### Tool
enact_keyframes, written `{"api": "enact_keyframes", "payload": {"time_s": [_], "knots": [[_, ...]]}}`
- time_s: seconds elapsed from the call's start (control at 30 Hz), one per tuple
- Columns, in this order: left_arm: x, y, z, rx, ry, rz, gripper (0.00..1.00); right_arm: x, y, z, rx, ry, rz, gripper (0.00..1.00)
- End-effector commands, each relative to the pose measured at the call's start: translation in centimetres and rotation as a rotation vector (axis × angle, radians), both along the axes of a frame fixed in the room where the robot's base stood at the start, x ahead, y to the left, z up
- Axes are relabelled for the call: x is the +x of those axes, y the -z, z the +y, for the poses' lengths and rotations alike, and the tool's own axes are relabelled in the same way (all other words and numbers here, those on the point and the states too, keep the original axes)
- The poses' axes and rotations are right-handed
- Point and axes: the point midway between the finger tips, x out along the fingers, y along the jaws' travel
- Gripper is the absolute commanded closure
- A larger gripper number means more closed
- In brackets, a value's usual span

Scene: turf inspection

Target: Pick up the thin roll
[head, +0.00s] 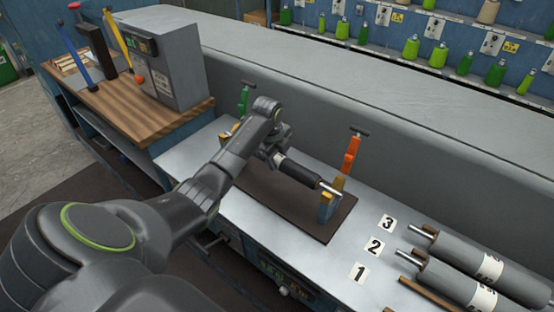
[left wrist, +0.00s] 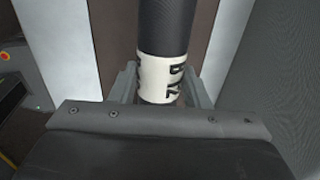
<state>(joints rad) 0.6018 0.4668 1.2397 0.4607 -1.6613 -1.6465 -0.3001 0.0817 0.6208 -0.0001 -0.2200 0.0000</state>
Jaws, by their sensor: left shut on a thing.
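The thin roll (head: 299,172) is a dark cylinder with a metal shaft end, lying over the brown mat (head: 262,205) on the metal bench. Its right shaft end is at a small blue and yellow stand (head: 326,207); I cannot tell whether it touches. In the left wrist view the roll (left wrist: 164,28) shows dark, with a white band with black lettering between the fingers. My left gripper (head: 275,155) is shut on the roll; its fingers also show in the left wrist view (left wrist: 160,88). My right gripper is not in view.
An orange clamp (head: 351,155) and a green clamp (head: 244,100) stand at the mat's back. Thicker grey rolls (head: 480,245) lie at the right, by number cards 1, 2 and 3 (head: 387,223). A grey control box (head: 165,65) stands on the wooden table at the left.

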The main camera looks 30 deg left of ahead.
Motion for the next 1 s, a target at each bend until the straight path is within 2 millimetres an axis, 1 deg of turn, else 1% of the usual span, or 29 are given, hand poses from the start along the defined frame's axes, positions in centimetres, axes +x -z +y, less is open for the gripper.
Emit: {"api": "enact_keyframes", "payload": {"time_s": [0.17, 0.27, 0.37, 0.6, 0.7, 0.83, 1.0], "knots": [[0.1, -0.2, 0.0, 0.001, 0.001, -0.004, 0.99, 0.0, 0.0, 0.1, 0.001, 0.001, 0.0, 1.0], [0.2, -0.7, 0.0, 0.002, 0.001, -0.006, 0.99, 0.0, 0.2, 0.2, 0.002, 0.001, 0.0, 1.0], [0.2, -2.0, 0.1, 0.003, 0.0, -0.008, 0.99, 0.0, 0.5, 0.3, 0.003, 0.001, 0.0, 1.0], [0.2, -6.6, 0.0, 0.001, 0.001, -0.009, 0.99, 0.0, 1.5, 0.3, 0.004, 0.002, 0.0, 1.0], [0.2, -8.3, 0.0, 0.003, 0.001, -0.008, 0.99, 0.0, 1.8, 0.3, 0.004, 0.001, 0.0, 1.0], [0.1, -9.6, 0.0, 0.001, 0.0, -0.004, 0.99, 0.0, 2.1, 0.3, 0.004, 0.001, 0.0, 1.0], [0.1, -10.2, 0.0, 0.001, 0.0, -0.004, 0.99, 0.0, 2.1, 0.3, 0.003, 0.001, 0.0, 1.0]]}}
